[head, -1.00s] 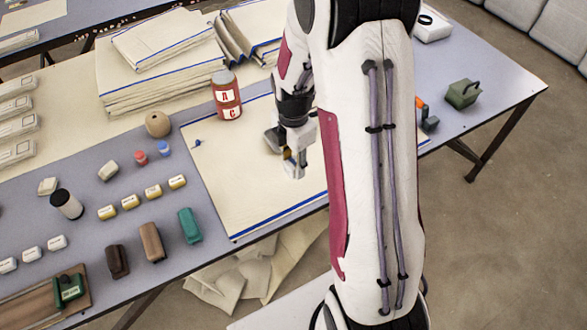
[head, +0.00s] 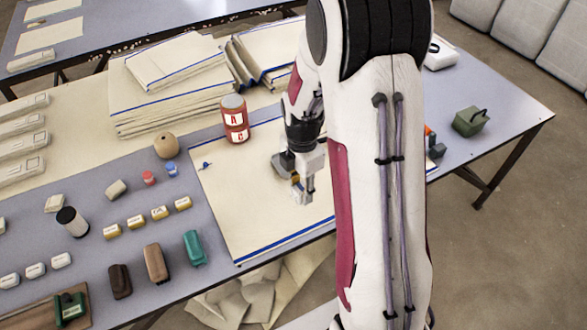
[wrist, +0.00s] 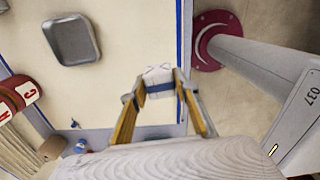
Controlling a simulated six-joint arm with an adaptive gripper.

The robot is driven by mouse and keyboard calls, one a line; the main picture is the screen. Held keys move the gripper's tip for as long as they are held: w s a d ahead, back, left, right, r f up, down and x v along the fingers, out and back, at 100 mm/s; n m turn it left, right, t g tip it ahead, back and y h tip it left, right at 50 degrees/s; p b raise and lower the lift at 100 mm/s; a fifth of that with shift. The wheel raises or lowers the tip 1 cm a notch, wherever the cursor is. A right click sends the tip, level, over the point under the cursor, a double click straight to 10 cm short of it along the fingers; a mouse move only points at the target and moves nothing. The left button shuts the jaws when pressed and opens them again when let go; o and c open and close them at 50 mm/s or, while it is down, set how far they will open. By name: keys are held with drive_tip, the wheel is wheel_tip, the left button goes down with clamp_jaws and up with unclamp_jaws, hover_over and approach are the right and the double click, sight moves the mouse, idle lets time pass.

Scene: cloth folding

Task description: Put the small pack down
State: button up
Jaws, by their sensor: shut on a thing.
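My gripper (head: 303,193) hangs over the right part of the cream cloth (head: 245,205). In the wrist view my gripper (wrist: 160,95) has its two yellow fingers shut on the small pack (wrist: 157,78), which is white with a dark blue band. The pack sits between the fingertips. In the head view the pack is too small and too covered by the gripper to make out clearly. I cannot tell whether it touches the cloth beneath.
A grey dish (wrist: 70,40) lies on the cloth near the gripper. A red can (head: 235,122) marked with letters stands at the cloth's back edge. Folded cloths (head: 165,95) are stacked behind. Several small blocks and bottles stand left. The cloth's front left is clear.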

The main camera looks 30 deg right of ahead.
drive_tip(key=w+d+r, duration=0.1)
drive_tip(key=w+d, duration=0.2)
drive_tip(key=w, duration=0.4)
drive_tip(key=w+d+r+m, duration=0.1)
drive_tip(key=w+d+r, duration=0.1)
drive_tip(key=w, duration=0.6)
drive_tip(key=shift+w+d+r+m, duration=0.15)
drive_tip(key=shift+d+r+m, duration=0.15)
drive_tip(key=shift+d, duration=0.15)
wheel_tip(320, 180, down, 6)
drive_tip(key=shift+f, duration=0.15)
idle(0.4)
drive_tip(key=shift+f, duration=1.9)
drive_tip(key=shift+f, duration=0.3)
